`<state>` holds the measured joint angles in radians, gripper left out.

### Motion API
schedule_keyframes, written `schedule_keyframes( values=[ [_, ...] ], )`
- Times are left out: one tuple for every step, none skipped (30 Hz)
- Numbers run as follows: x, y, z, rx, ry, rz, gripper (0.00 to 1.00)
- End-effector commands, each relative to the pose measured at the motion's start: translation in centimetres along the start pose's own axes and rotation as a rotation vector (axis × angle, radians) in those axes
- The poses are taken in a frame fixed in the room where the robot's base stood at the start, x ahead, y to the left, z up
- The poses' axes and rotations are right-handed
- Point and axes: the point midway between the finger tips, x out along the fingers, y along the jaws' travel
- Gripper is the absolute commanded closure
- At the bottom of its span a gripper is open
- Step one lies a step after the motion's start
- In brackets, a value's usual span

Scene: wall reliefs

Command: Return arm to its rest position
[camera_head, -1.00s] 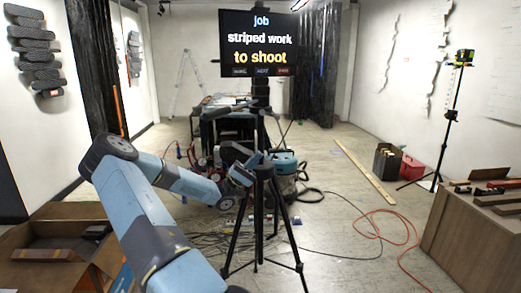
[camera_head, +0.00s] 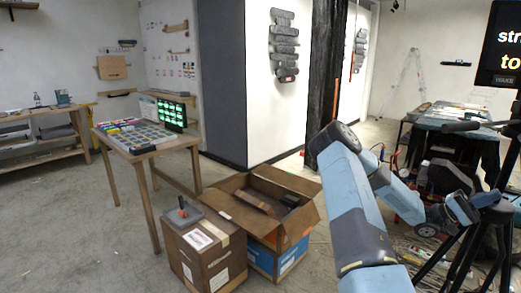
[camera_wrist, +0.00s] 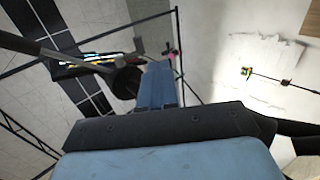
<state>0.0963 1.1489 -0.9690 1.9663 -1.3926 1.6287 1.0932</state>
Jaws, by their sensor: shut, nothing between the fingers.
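My arm, blue and grey, rises from the bottom of the head view, bends at a dark round joint and reaches down to the right. Its end, my gripper (camera_head: 478,205), is small there, close to a black tripod, and partly lost against its dark parts. I cannot tell whether it touches the tripod. In the wrist view, two narrow blue fingers (camera_wrist: 158,68) lie side by side beyond a dark bar. My gripper is shut with nothing seen between the fingers.
An open cardboard box (camera_head: 285,212) and a closed one (camera_head: 200,250) stand left of my arm. A wooden table (camera_head: 145,140) with colourful items is behind them. A tripod (camera_head: 470,250) stands at right. The floor at left is clear.

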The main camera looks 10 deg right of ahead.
Motion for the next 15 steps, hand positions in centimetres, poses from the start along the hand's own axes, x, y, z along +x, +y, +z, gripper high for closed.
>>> schedule_keyframes(
  values=[
    [0.2,0.0,0.4,-0.007,-0.012,-0.036,1.0],
    [0.3,0.0,0.7,-0.013,-0.02,-0.062,1.0],
    [0.3,-0.1,1.2,-0.023,-0.032,-0.102,1.0],
    [0.4,-0.2,1.6,-0.031,-0.041,-0.136,1.0],
    [0.4,-0.3,2.0,-0.04,-0.05,-0.172,1.0],
    [0.4,-0.4,2.6,-0.053,-0.061,-0.22,1.0],
    [0.4,-0.4,3.0,-0.061,-0.068,-0.256,1.0],
    [0.3,-0.5,3.4,-0.07,-0.074,-0.293,1.0],
    [0.2,-0.5,3.9,-0.082,-0.082,-0.341,1.0],
    [0.1,-0.6,4.4,-0.091,-0.088,-0.377,1.0],
    [-0.1,-0.6,4.8,-0.1,-0.091,-0.414,1.0],
    [-0.2,-0.6,5.3,-0.11,-0.096,-0.463,1.0],
    [-0.4,-0.5,5.7,-0.118,-0.098,-0.498,1.0],
    [-0.6,-0.5,6.1,-0.126,-0.101,-0.534,1.0],
    [-0.8,-0.5,6.6,-0.136,-0.102,-0.583,1.0]
  ],
)
